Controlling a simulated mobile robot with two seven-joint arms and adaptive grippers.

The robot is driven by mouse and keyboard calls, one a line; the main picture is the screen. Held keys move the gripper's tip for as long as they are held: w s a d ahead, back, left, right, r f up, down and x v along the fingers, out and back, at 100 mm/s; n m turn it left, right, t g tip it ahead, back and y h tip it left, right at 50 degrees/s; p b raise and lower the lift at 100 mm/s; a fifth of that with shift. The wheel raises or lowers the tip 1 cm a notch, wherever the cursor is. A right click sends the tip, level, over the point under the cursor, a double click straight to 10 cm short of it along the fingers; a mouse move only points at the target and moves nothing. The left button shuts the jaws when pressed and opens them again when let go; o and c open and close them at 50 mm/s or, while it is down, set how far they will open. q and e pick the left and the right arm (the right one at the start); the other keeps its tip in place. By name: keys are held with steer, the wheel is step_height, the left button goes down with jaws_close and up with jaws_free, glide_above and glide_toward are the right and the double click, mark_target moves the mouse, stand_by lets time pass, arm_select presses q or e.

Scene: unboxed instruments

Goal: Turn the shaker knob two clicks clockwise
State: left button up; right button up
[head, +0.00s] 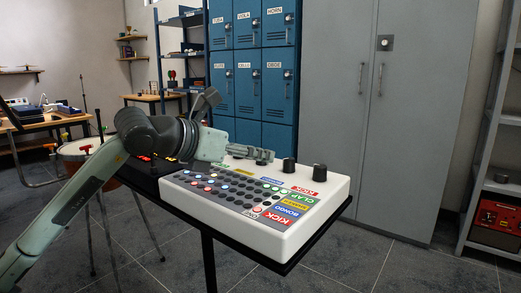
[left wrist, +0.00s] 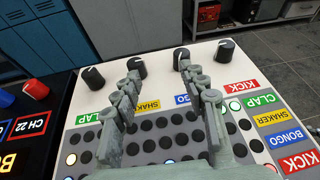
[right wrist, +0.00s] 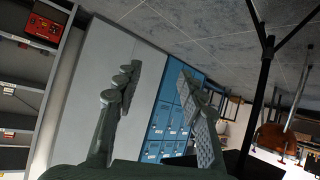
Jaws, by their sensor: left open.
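The white drum machine (head: 300,212) sits on a black stand, with a row of black knobs along its back. In the left wrist view, the shaker knob (left wrist: 138,67) is second from the left, behind the yellow SHAKER label (left wrist: 142,106). My left gripper (left wrist: 159,70) is open above the panel with nothing between its fingers. Its left fingertip appears just in front of the shaker knob and its right one in front of the bongo knob (left wrist: 181,58); I cannot tell contact. In the head view, my left gripper (head: 266,155) hides the shaker knob. My right gripper (right wrist: 160,75) is open and empty.
The clap knob (left wrist: 93,78) and kick knob (left wrist: 226,48) stand at either end of the row. A black device with red knobs (left wrist: 35,89) adjoins the machine's left side. Blue lockers (head: 248,60) and a grey cabinet (head: 340,110) stand behind. My right gripper has clear air around it.

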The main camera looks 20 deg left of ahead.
arm_select(q)
steer(key=w+a, duration=0.1)
steer(key=a+y, duration=0.1)
steer(key=shift+w+a+r+y, duration=0.2)
steer(key=shift+w+a+y, duration=0.1)
steer(key=shift+w+a, duration=0.1)
steer(key=shift+w+d+f, duration=0.1)
steer(key=shift+w, duration=0.2)
steer(key=shift+t, duration=0.3)
steer(key=x, duration=0.6)
steer(key=shift+w+d+f+p, duration=0.15)
steer(key=shift+d+f+p, duration=0.05)
steer(key=shift+p, duration=0.1)
arm_select(e)
steer(key=shift+s+d+f+g+h, duration=0.2)
steer(key=shift+s+d+f+g, duration=0.1)
steer(key=shift+d+f, duration=0.15)
steer(key=shift+s+d+f+g+h, duration=0.2)
steer(key=shift+d+f+g, duration=0.1)
steer(key=shift+d, duration=0.1)
arm_select(q)
jaws_close()
